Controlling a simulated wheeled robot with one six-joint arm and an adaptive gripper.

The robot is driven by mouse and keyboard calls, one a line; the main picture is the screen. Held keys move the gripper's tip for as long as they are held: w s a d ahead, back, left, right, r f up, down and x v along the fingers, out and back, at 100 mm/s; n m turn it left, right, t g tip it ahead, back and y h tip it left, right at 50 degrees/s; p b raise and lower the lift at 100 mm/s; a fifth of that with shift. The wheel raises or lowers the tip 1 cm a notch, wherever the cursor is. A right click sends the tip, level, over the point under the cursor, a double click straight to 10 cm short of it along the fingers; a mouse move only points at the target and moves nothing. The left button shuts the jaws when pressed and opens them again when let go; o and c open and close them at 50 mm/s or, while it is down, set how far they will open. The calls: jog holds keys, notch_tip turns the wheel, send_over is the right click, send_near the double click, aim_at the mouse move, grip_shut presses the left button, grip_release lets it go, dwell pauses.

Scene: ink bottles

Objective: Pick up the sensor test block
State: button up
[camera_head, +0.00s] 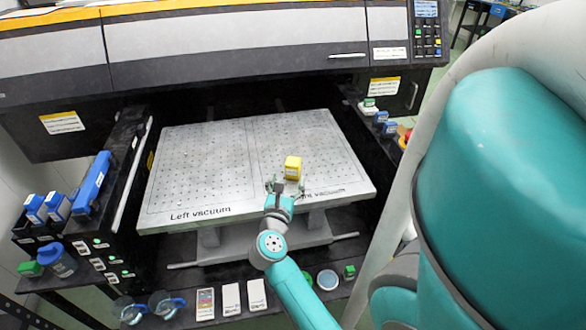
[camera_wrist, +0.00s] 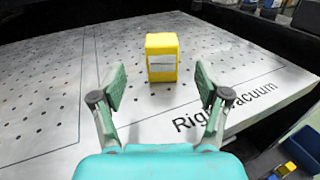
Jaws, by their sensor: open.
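The sensor test block appears to be the yellow block (camera_head: 292,168) with a pale label, standing upright on the right half of the perforated vacuum table (camera_head: 190,165). It also shows in the wrist view (camera_wrist: 161,57), ahead of my fingertips and roughly centred between them. My gripper (camera_head: 287,188) is just in front of the block, low over the table's front edge. In the wrist view, my gripper (camera_wrist: 160,88) has its two fingers spread wide with nothing between them. The block is apart from both fingers.
The large printer (camera_head: 240,45) spans the back above the table. Blue bottles (camera_head: 55,205) and a long blue item (camera_head: 92,182) stand on the left shelf. Small bottles (camera_head: 380,118) line the right side. Cups and boxes (camera_head: 230,298) sit on the lower front shelf. The table around the block is clear.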

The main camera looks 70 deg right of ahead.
aim_at(291, 167)
jog(key=d, duration=0.8)
jog(key=shift+w+r, duration=0.1)
jog(key=shift+w, duration=0.15)
jog(key=c, duration=1.4)
jog(key=shift+r, duration=0.15)
